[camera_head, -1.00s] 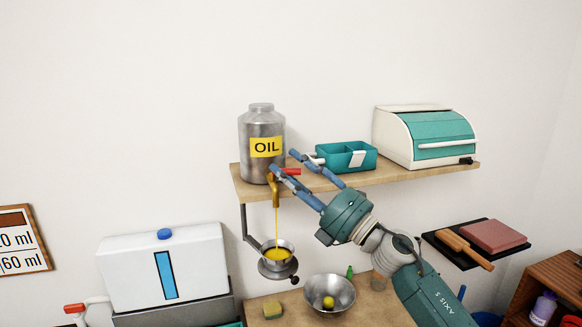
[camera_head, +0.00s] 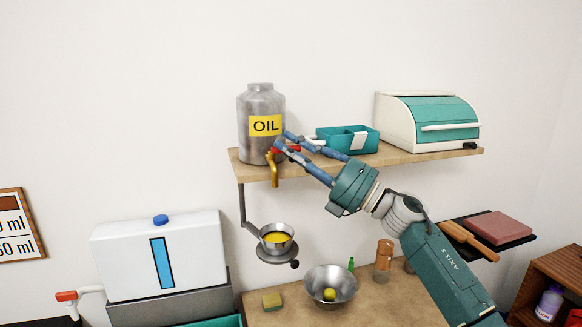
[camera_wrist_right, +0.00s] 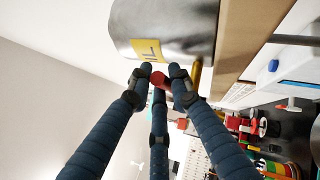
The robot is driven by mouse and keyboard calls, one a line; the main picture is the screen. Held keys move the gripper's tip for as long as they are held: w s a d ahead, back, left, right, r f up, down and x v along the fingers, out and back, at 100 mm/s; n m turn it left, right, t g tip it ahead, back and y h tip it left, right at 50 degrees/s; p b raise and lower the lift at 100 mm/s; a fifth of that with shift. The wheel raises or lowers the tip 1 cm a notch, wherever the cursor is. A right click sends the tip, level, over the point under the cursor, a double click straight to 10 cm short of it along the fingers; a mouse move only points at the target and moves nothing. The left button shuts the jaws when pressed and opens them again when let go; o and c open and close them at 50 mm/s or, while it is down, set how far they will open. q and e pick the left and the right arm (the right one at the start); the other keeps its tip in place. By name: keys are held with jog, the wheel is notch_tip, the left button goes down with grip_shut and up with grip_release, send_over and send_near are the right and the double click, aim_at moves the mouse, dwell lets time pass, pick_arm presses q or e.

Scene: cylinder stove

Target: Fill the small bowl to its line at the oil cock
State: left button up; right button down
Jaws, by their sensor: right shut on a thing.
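The metal oil can (camera_head: 262,103) with a yellow OIL label stands on the wooden shelf (camera_head: 400,158). Its brass cock (camera_head: 274,170) points down at the shelf's front edge, with no stream below it. My right gripper (camera_head: 281,147) is shut on the red cock handle (camera_head: 292,149); the handle also shows between the fingers in the right wrist view (camera_wrist_right: 158,79). The small bowl (camera_head: 277,238) sits on the bracket's round plate (camera_head: 278,256) below the cock, holding yellow oil. I cannot read its line from here. My left gripper is not in view.
A teal box (camera_head: 347,139) and a bread bin (camera_head: 430,122) share the shelf. On the counter below are a large bowl (camera_head: 330,283) with a yellow ball, a sponge (camera_head: 272,301) and a bottle (camera_head: 384,258). A white tank (camera_head: 160,260) stands at left.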

jog(key=shift+w+n+g+y+b, duration=0.25)
jog(key=shift+n+g+b, duration=0.25)
jog(key=shift+g, duration=0.5)
jog(key=c, duration=1.6)
grip_release()
jog(key=shift+o, duration=0.2)
jog(key=v, duration=1.2)
jog(key=shift+f, duration=0.1)
